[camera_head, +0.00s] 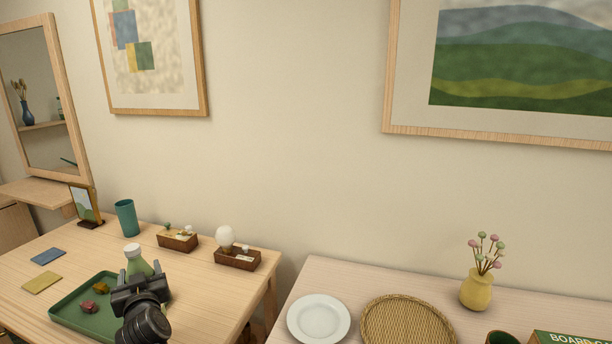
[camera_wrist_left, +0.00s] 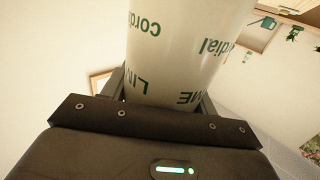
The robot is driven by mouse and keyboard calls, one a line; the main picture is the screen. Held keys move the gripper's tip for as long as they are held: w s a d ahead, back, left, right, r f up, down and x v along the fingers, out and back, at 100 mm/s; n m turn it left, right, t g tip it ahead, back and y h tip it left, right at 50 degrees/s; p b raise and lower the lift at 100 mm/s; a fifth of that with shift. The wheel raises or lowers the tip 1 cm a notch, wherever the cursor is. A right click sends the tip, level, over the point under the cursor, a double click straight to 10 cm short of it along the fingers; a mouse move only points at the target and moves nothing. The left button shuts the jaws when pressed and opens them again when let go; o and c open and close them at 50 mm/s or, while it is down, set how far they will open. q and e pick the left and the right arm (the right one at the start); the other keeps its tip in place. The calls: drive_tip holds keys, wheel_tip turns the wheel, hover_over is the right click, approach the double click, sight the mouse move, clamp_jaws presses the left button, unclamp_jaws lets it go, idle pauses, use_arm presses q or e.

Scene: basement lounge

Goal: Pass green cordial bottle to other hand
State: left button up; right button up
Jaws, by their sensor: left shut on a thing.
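The green cordial bottle (camera_head: 138,265) has a white cap and a pale green body. It stands roughly upright in my left gripper (camera_head: 140,284), above the right part of the green tray (camera_head: 66,317). The gripper is shut on the bottle and hides its lower part. In the left wrist view the bottle (camera_wrist_left: 182,50) fills the middle, its pale label with green lettering upside down, between the fingers of my left gripper (camera_wrist_left: 165,100). I cannot tell if the bottle touches the tray. My right gripper is in neither view.
The left table holds a teal cup (camera_head: 126,218), two wooden boxes (camera_head: 177,241) (camera_head: 237,259), a picture frame (camera_head: 86,206) and two cards (camera_head: 47,256) (camera_head: 42,282). The right table holds a white plate (camera_head: 318,318), woven tray (camera_head: 408,324) and yellow vase (camera_head: 476,291). A gap separates the tables.

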use_arm(q)
drive_tip(key=s+d+f+m+t+h, duration=0.2)
drive_tip(key=s+d+m+h, duration=0.4)
drive_tip(key=s+d, duration=0.9)
drive_tip(key=d+h, duration=0.3)
drive_tip(key=shift+s+t+h, duration=0.2)
drive_tip(key=shift+t+h, duration=0.1)
drive_tip(key=shift+t, duration=0.1)
